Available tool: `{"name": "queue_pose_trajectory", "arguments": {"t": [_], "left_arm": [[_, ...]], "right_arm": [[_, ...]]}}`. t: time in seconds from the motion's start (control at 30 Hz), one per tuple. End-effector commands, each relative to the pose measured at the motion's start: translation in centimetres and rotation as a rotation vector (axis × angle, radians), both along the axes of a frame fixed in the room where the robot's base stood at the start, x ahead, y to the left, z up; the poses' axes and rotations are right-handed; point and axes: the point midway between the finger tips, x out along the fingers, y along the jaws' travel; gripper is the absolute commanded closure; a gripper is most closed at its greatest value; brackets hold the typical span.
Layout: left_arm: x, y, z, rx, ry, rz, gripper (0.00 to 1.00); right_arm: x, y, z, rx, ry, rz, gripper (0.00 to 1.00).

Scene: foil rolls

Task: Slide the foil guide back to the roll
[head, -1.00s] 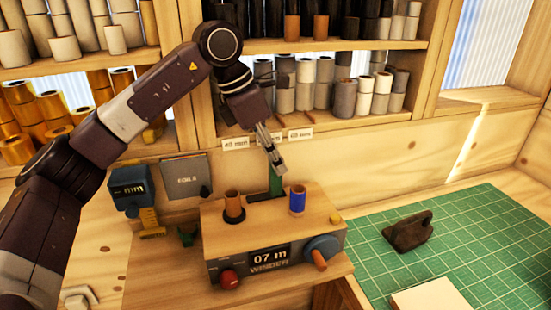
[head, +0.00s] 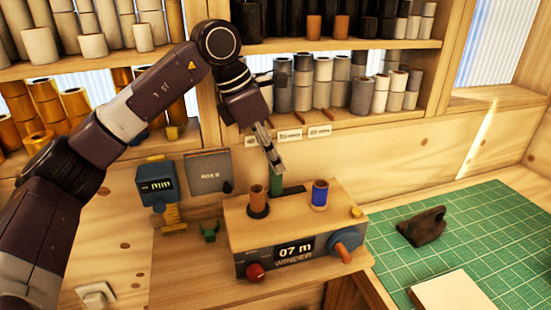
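The winder (head: 308,226) is a wooden-topped box with a "07 m" display on the bench. A brown roll (head: 257,199) stands on its left part and a blue roll (head: 320,195) on its right. The green foil guide (head: 275,183) is an upright piece at the winder's back edge, between the rolls and nearer the brown one. My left gripper (head: 275,158) points down at the guide's top. Its slim fingers look close together; whether they grip the guide or only press beside it is unclear. My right gripper is not in view.
A blue gauge (head: 158,184) and a grey sign (head: 208,174) are left of the winder. A dark block (head: 422,227) and a pale pad (head: 455,292) lie on the green mat (head: 500,235) at right. Shelves (head: 350,127) of rolls stand behind.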

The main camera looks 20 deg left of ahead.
Motion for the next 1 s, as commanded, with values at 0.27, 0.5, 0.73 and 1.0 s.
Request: {"name": "queue_pose_trajectory", "arguments": {"t": [0.27, 0.5, 0.73, 1.0], "left_arm": [[0.0, -0.1, -0.1, -0.001, 0.002, -0.001, 0.67], [-0.1, -0.1, 0.3, -0.004, 0.0, -0.001, 0.67], [-0.7, 1.1, 3.6, -0.005, -0.003, 0.001, 0.67], [-1.9, 2.9, 8.7, -0.005, -0.002, 0.002, 0.67]], "right_arm": [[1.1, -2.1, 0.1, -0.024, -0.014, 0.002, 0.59], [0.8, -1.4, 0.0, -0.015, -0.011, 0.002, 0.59], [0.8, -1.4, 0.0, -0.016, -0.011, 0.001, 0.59], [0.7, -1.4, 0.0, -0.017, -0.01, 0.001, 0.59]]}}
